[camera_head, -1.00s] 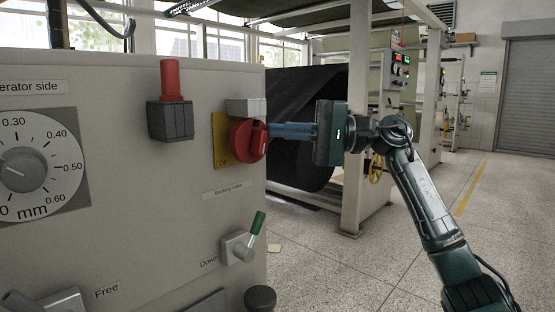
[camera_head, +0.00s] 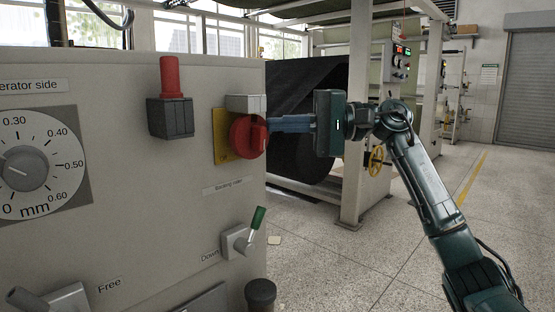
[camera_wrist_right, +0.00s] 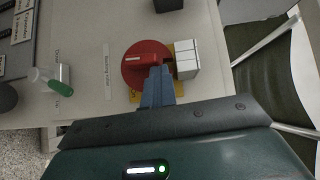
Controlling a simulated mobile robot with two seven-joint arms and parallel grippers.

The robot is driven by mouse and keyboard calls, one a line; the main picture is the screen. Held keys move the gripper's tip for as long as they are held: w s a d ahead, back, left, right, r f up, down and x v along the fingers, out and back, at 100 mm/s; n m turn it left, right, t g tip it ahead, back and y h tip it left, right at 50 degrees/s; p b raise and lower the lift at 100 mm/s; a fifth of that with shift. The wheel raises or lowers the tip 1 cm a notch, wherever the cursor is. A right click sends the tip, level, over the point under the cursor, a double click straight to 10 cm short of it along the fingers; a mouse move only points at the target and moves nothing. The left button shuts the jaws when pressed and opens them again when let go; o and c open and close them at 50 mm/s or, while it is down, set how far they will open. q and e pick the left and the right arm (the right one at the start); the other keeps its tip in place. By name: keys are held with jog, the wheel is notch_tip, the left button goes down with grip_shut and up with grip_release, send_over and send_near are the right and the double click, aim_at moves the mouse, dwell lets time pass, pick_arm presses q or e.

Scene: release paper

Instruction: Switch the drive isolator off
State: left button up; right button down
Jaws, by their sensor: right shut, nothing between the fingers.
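The drive isolator is most likely the round red rotary knob (camera_head: 246,138) on a yellow plate (camera_head: 219,135), on the grey machine panel. In the right wrist view the knob (camera_wrist_right: 134,66) shows a pale mark on its face. My right gripper (camera_head: 272,124) reaches in from the right with its blue fingers shut and empty. In the right wrist view its fingertips (camera_wrist_right: 160,72) overlap the knob's edge beside the white block. Firm contact cannot be told. My left gripper is not in view.
A white block (camera_head: 246,104) sits just above the knob. A red-topped grey switch (camera_head: 170,100) is to its left, and a green-tipped lever (camera_head: 242,236) is below. A dial gauge (camera_head: 38,165) is at far left. A black roll (camera_head: 308,120) stands behind my gripper.

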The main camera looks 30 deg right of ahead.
jog(key=shift+s+a+f, duration=0.1)
jog(key=v, duration=1.3)
